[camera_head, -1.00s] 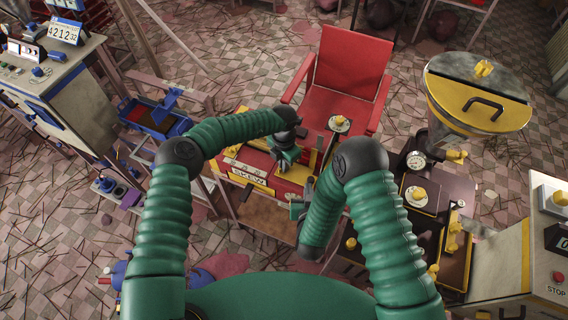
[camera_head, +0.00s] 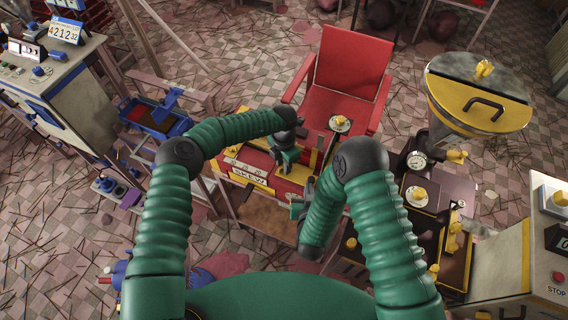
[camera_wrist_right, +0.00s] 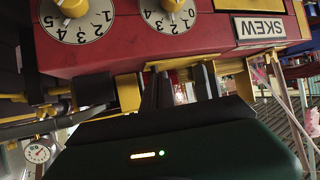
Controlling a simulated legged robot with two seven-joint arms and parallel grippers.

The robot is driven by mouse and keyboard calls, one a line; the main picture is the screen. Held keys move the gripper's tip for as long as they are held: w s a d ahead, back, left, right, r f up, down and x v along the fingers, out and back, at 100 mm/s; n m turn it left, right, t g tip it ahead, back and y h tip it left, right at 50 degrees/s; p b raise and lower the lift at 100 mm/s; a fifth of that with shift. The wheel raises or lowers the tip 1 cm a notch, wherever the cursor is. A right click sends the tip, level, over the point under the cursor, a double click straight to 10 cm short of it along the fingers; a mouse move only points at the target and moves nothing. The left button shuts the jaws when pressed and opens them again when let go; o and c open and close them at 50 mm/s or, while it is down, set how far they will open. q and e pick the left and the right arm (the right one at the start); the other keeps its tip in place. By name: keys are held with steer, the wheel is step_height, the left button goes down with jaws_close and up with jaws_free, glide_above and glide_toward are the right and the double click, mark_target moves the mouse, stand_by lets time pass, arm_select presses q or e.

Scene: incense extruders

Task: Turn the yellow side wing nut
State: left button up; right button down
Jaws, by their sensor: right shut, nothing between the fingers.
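The red machine (camera_head: 290,173) with the SKEW label stands in front of me, partly hidden by my arms. In the right wrist view its red face (camera_wrist_right: 205,40) shows two round dials with yellow knobs (camera_wrist_right: 72,5) and yellow brackets (camera_wrist_right: 235,72) below. I cannot tell which yellow part is the side wing nut. My right gripper (camera_wrist_right: 183,88) is shut and empty, with its dark fingers just under the red face among yellow parts. In the head view it is low beside the machine's front (camera_head: 297,208). My left gripper (camera_head: 287,157) is over the machine's top; its jaws are too small to read.
A red chair (camera_head: 352,70) stands behind the machine. A yellow-rimmed hopper (camera_head: 478,100) and dark plates with yellow knobs (camera_head: 422,197) are at the right. A blue machine (camera_head: 155,120) and a grey control cabinet (camera_head: 65,95) stand left. The tiled floor is littered with sticks.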

arm_select(q)
step_height(320, 180, up, 12)
stand_by(0.5)
steer(key=shift+f, duration=0.1)
